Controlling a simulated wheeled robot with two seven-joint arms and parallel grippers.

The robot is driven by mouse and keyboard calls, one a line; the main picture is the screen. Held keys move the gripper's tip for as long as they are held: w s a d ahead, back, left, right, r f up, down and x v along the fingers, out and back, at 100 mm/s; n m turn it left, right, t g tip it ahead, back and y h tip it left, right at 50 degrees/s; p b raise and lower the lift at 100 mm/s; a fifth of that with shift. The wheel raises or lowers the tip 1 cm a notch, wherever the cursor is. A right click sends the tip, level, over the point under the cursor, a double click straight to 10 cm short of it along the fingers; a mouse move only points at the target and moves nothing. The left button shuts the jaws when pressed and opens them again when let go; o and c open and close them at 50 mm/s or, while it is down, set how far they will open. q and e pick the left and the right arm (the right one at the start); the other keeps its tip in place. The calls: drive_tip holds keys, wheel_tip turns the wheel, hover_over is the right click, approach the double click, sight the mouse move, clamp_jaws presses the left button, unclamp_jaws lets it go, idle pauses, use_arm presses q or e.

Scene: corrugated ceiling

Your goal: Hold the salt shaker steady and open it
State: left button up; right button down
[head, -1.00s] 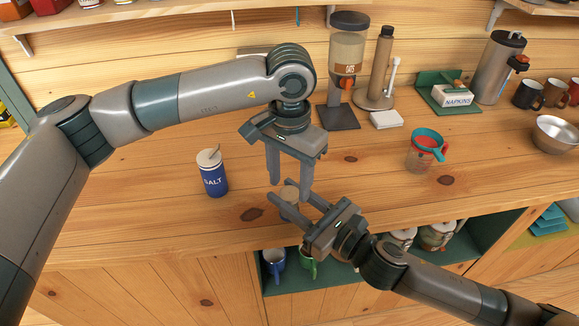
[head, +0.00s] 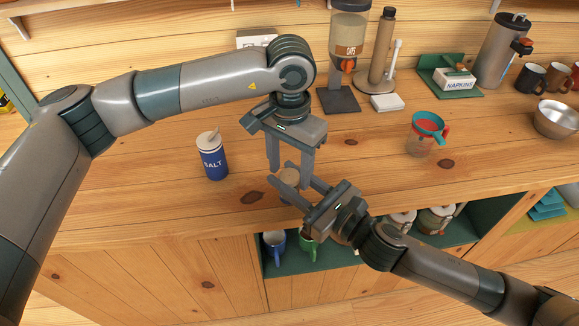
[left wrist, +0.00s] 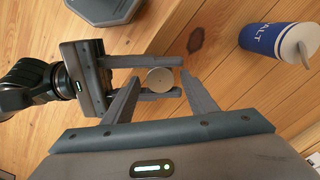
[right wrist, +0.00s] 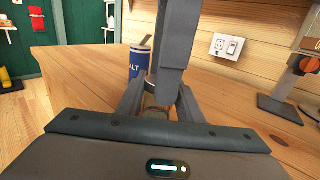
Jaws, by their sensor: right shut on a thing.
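The salt shaker seems to be the small round beige-topped thing (head: 290,177) at the counter's front edge; its body is mostly hidden. My right gripper (head: 280,174) is shut on it from the front right. In the left wrist view, its round top (left wrist: 160,80) lies between the right gripper's fingers. My left gripper (left wrist: 160,97) is open, pointing down from above, with one finger on either side of that top and gaps showing. In the right wrist view, a left finger blocks much of the shaker (right wrist: 157,113).
A blue container labelled SALT (head: 212,156) stands to the left, apart from both grippers. A dispenser (head: 348,45) and a jar with a teal and red funnel (head: 427,135) stand farther back and right. Mugs (head: 274,245) sit on a shelf below. Counter left of SALT is clear.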

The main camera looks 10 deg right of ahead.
use_arm(q)
drive_tip(key=shift+r, duration=0.15)
drive_tip(key=shift+r, duration=2.1)
drive_tip(key=shift+c, duration=0.4)
wheel_tip(320, 180, up, 4)
drive_tip(key=shift+f, duration=0.25)
drive_tip(key=shift+f, duration=0.2)
drive_tip(key=shift+f, duration=3.8)
